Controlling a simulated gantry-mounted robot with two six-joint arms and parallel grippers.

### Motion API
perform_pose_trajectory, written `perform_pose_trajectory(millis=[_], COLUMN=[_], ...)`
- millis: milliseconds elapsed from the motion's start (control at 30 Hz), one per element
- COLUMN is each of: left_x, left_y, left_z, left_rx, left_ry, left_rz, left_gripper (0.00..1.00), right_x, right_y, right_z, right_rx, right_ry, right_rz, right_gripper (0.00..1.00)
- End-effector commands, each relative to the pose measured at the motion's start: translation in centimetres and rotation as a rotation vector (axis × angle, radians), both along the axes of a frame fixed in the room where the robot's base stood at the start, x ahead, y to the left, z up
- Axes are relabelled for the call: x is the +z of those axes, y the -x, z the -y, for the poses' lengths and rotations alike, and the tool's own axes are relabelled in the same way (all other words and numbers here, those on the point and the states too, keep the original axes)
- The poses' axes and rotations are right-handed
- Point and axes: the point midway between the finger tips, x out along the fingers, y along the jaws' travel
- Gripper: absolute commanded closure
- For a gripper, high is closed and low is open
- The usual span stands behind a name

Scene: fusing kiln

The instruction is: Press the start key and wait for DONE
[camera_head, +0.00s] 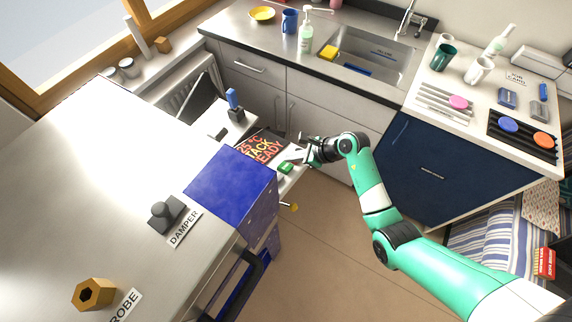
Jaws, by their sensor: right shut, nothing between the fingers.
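The display panel (262,146) beyond the blue box shows red text reading 25 °C, STACK and READY, its left part partly cut off. A green key (286,168) sits on the light panel just below and right of the display. My right gripper (294,156) is shut and empty, with its fingertips close above the green key, beside the display's right edge. I cannot tell whether the fingertips touch anything. My left gripper is not in view.
A blue box (232,187) stands between the large pale kiln top (110,185) and the display. A damper knob (166,213) and a brass hex fitting (93,294) sit on the kiln top. A sink counter (240,45) runs behind. Open floor (335,235) lies below my right arm.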

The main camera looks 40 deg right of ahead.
Motion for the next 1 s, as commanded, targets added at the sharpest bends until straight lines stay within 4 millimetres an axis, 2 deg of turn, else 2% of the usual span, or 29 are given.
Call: perform_pose_trajectory(millis=[300,1000], left_x=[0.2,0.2], left_y=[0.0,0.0], left_z=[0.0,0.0], left_rx=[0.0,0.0], left_ry=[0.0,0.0], left_rz=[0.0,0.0], left_gripper=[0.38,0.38], right_x=[-0.8,-1.2], right_y=[0.1,0.2], right_z=[-0.4,-0.6], right_rx=[0.001,0.001], right_ry=[-0.001,0.0], right_rz=[0.0,-0.001], right_gripper=[1.0,1.0])
